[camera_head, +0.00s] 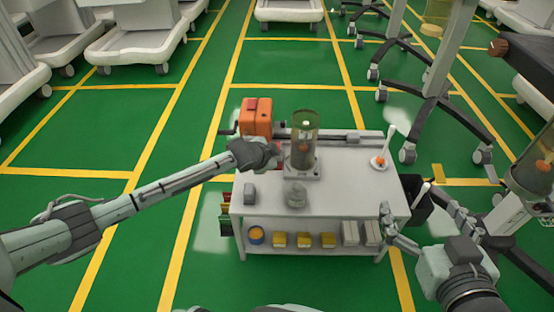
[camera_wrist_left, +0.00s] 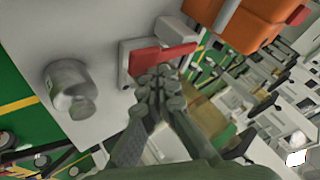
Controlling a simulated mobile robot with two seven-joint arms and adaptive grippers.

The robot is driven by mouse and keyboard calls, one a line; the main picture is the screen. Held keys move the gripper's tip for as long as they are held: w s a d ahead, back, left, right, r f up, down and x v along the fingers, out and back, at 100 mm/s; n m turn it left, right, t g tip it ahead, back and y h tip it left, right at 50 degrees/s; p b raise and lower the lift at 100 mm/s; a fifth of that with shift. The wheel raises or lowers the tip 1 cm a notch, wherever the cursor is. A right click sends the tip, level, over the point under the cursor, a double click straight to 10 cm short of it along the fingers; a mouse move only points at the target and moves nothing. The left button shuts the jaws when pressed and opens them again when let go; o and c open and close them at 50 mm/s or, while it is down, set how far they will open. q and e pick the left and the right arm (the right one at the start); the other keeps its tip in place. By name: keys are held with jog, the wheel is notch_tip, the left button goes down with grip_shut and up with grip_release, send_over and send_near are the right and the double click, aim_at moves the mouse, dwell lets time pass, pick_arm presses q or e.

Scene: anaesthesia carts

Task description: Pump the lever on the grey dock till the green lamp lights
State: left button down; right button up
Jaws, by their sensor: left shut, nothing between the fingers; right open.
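A grey dock (camera_head: 300,172) stands on the white cart top and carries a tall smoky clear cylinder. In the left wrist view a red lever (camera_wrist_left: 165,58) sits on a pale grey bracket. My left gripper (camera_head: 268,155) is shut and empty, just left of the cylinder in the head view. In the left wrist view its closed fingertips (camera_wrist_left: 160,85) are right at the lever's lower edge; I cannot tell whether they touch. My right gripper (camera_head: 387,215) is open and empty by the cart's right front corner. I cannot make out a lit green lamp.
An orange box (camera_head: 256,117) stands at the cart's back left. A white stick on an orange base (camera_head: 379,161) stands at the right. The lower shelf holds yellow bins (camera_head: 303,240).

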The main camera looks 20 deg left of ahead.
pick_arm(q)
jog(key=shift+r, duration=0.3)
notch_tip(320, 180, up, 5)
jog(key=p, duration=0.5)
jog(key=shift+p, duration=0.35)
dwell(0.5)
